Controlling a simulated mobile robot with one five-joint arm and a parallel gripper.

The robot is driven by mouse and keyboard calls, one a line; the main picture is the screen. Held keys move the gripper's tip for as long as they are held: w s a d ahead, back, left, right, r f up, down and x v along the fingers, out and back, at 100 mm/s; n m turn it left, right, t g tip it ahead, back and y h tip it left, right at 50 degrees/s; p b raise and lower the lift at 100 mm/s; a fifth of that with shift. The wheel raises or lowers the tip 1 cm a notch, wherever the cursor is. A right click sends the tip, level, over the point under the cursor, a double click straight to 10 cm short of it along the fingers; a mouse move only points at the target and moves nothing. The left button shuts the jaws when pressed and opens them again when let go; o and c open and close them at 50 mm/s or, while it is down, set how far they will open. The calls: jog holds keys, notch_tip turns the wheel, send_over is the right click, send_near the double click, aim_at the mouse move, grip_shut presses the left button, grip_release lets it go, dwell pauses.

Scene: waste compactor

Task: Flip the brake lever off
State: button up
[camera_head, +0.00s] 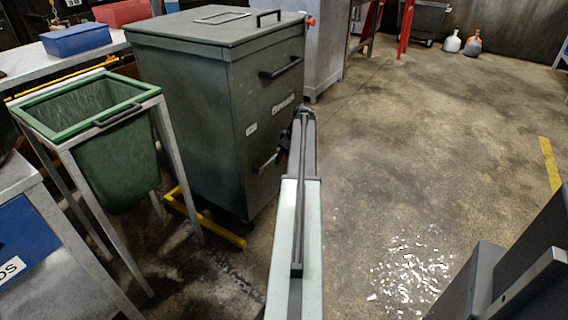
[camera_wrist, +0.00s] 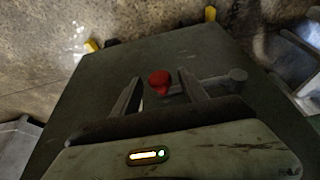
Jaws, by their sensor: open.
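The compactor is a tall dark green cabinet (camera_head: 205,110) left of centre in the head view; its dark green panel (camera_wrist: 225,60) shows in the wrist view. There, a red knob (camera_wrist: 159,82) sits between the two fingers of my gripper (camera_wrist: 164,86). A grey bar (camera_wrist: 215,82) runs from near the knob to a round end on the right, partly behind the right finger; it looks like the lever. The fingers stand apart, one either side of the knob; whether either touches it I cannot tell. In the head view my gripper (camera_head: 302,112) is at the cabinet's right edge, its fingers unclear.
A dark handle (camera_head: 282,67) and a lower handle (camera_head: 266,163) are on the cabinet's front. A green bin in a metal frame (camera_head: 88,98) stands to its left. A yellow floor bar (camera_head: 215,228) lies before it. Wet concrete floor (camera_head: 420,150) on the right is open.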

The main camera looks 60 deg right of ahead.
grip_shut()
dwell(1.4)
